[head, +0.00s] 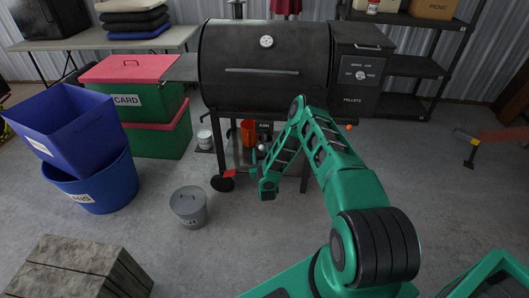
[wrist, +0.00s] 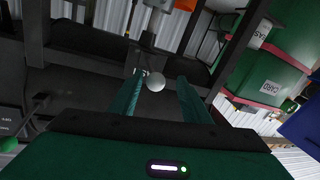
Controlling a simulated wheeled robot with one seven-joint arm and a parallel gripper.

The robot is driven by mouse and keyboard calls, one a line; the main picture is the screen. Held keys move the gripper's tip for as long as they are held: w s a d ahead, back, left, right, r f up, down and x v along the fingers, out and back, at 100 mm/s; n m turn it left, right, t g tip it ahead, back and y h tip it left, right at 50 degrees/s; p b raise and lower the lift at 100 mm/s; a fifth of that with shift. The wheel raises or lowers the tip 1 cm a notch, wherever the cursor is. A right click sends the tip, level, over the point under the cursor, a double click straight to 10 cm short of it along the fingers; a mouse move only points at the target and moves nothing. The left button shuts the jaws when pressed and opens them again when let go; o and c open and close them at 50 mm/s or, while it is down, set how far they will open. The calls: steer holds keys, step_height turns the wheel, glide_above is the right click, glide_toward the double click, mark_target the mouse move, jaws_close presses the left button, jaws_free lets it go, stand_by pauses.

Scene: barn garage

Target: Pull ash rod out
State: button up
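The ash rod's round pale knob (wrist: 155,84) shows in the wrist view between my fingers, nearer the left one. It also shows as a small pale ball in the head view (head: 262,147), below the "ASH" label under the grill. The rod's shaft cannot be made out. My gripper (wrist: 161,77) is open, with its two green fingers apart on either side of the knob. A gap shows between the knob and the right finger; I cannot tell whether the left finger touches it. In the head view my arm partly hides the grill's underside.
The black pellet grill (head: 265,65) stands ahead on legs. Blue bins (head: 100,185) and green boxes (head: 160,140) stand left. Floor at right is mostly clear.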

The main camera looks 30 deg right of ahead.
steer(key=shift+d, duration=0.2)
steer(key=v, duration=1)
steer(key=shift+s+a, duration=0.2)
steer(key=shift+s, duration=0.1)
steer(key=shift+w, duration=0.1)
